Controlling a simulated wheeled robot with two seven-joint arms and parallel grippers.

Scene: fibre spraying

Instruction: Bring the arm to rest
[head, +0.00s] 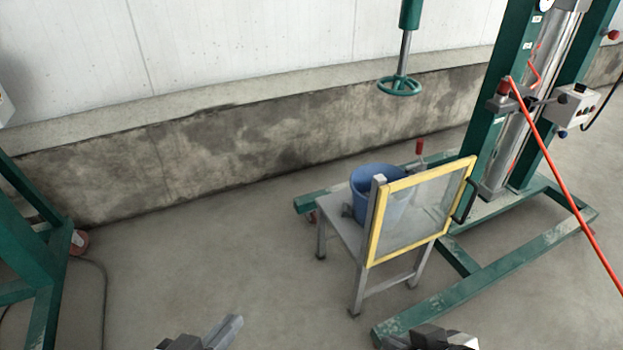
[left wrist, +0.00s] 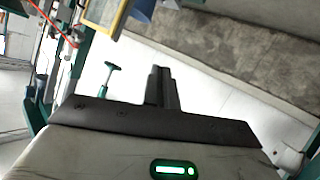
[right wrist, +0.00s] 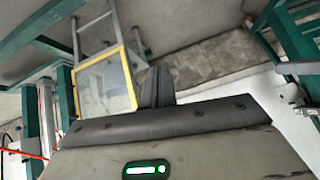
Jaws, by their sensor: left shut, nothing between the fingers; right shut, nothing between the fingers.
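My left gripper (head: 205,335) shows at the bottom edge of the head view, left of centre. It is shut and empty; its closed fingers also show in the left wrist view (left wrist: 161,88). My right gripper (head: 443,338) is at the bottom edge of the head view, right of centre, only partly in frame. Its fingers are shut with nothing between them in the right wrist view (right wrist: 157,88). Both grippers are apart from the things on the floor. Most of both arms is out of the head view.
A grey stand (head: 349,235) holds a blue bucket (head: 372,205) and a yellow-framed clear panel (head: 416,212). A green machine (head: 503,110) with an orange hose (head: 565,185) stands at right. Another green frame (head: 35,262) is at left. The floor between is clear.

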